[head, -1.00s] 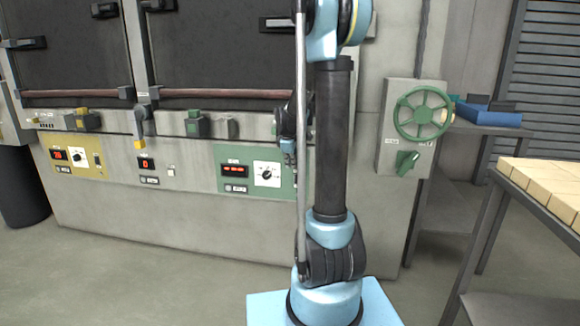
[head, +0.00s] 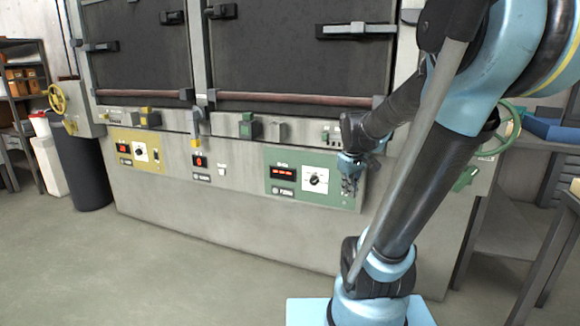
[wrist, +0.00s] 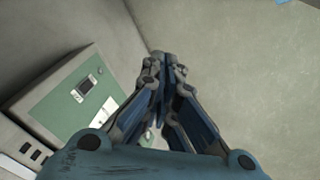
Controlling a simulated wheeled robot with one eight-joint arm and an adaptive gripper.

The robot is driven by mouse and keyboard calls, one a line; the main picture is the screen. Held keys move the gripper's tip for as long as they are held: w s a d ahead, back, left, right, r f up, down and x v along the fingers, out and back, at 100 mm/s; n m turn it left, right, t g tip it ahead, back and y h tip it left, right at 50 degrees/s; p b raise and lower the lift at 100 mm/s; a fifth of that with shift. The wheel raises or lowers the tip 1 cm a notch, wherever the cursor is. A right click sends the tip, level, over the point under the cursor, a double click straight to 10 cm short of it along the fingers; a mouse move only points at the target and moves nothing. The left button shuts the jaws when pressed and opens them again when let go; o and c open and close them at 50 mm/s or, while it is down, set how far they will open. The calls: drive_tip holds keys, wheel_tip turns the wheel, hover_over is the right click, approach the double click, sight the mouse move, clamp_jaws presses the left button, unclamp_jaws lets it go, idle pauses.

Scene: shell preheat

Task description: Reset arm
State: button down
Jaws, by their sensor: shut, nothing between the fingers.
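My gripper (wrist: 165,62) is shut and empty, its blue and dark fingers together in the wrist view. In the head view my gripper (head: 349,188) hangs in front of the right end of the green control panel (head: 290,178). I cannot tell the exact gap between fingers and panel. My arm reaches across the right side of the head view and hides part of the machine front.
The large grey oven (head: 200,205) has two dark doors with red-brown bars. A yellow panel (head: 125,158) is on its left. A green handwheel (head: 507,130) shows behind my arm. A dark bin (head: 82,165) and shelves stand at left. The floor (head: 100,270) at front left is clear.

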sight(341, 187)
drive_tip(key=s+a+f+m+g, duration=0.1)
drive_tip(key=s+f+m, duration=0.25)
drive_tip(key=s, duration=0.55)
drive_tip(key=s+f+m, duration=0.3)
drive_tip(key=s+f, duration=0.1)
drive_tip(key=s, duration=0.4)
drive_tip(key=w+r+n, duration=0.2)
drive_tip(key=w+n, duration=0.2)
drive_tip(key=w, duration=0.6)
drive_tip(key=w+d+r+n+t, duration=0.1)
drive_tip(key=w+r+n, duration=0.2)
drive_tip(key=w, duration=0.7)
drive_tip(key=w+r+n, duration=0.2)
drive_tip(key=w+n, duration=0.2)
drive_tip(key=w, duration=0.6)
drive_tip(key=w+d+f, duration=0.1)
drive_tip(key=w+f, duration=0.3)
drive_tip(key=w, duration=0.1)
drive_tip(key=w+d+f+n, duration=0.1)
drive_tip(key=w+f, duration=0.3)
drive_tip(key=w, duration=0.1)
drive_tip(key=w+d+f+n, duration=0.1)
drive_tip(key=w+f, duration=0.4)
drive_tip(key=shift+f+n+h, duration=0.1)
drive_tip(key=shift+n+h, duration=0.15)
drive_tip(key=shift+h, duration=0.05)
drive_tip(key=shift+w+d, duration=0.2)
drive_tip(key=shift+w, duration=0.35)
